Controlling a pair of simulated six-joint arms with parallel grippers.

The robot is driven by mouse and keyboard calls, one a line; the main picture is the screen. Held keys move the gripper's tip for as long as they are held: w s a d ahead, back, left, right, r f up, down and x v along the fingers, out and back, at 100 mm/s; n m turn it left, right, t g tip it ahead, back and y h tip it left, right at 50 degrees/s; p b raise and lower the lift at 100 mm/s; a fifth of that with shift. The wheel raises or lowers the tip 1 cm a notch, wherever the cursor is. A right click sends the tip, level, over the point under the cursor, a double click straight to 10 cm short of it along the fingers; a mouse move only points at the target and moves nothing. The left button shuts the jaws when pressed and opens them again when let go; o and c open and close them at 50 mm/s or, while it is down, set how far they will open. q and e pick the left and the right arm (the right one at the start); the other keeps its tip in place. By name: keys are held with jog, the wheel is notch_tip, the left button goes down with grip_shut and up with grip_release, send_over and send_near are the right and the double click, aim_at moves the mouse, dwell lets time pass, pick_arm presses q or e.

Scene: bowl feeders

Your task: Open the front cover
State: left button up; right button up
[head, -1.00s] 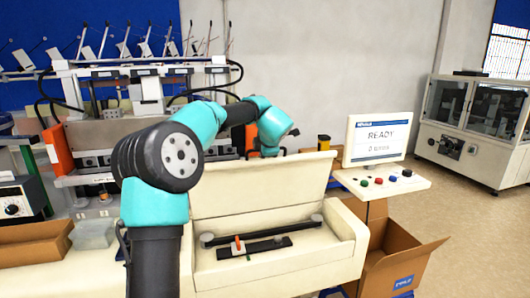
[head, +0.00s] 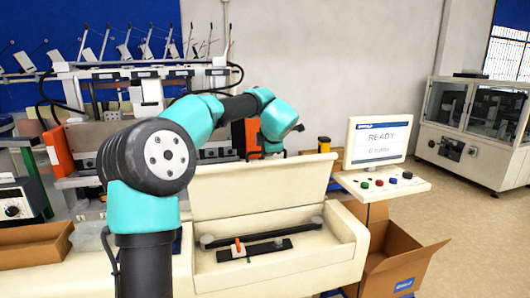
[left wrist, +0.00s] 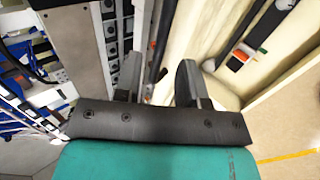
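The front cover (head: 262,187) is a cream lid on the front of the cream machine housing (head: 345,228). It stands raised and tilted back, and the shallow recess below it is exposed. In the recess lies a black bar (head: 265,238) and a black plate with an orange-red handle (head: 238,246). My left gripper is behind the cover's upper edge in the head view, its fingers mostly hidden. In the left wrist view my left gripper (left wrist: 159,78) has its two dark fingers apart, beside the cream cover (left wrist: 205,35). Whether a finger touches it I cannot tell. My right gripper is not in view.
A screen reading READY (head: 378,140) and a button panel (head: 382,181) stand right of the cover. An open cardboard box (head: 397,258) sits below them. Machine frames crowd the back left. Floor is free at the right.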

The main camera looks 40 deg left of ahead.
pick_arm(q)
jog(key=v, duration=1.2)
jog(key=shift+s+d+r, duration=0.15)
jog(key=shift+s+r, duration=0.1)
jog(key=shift+r, duration=0.05)
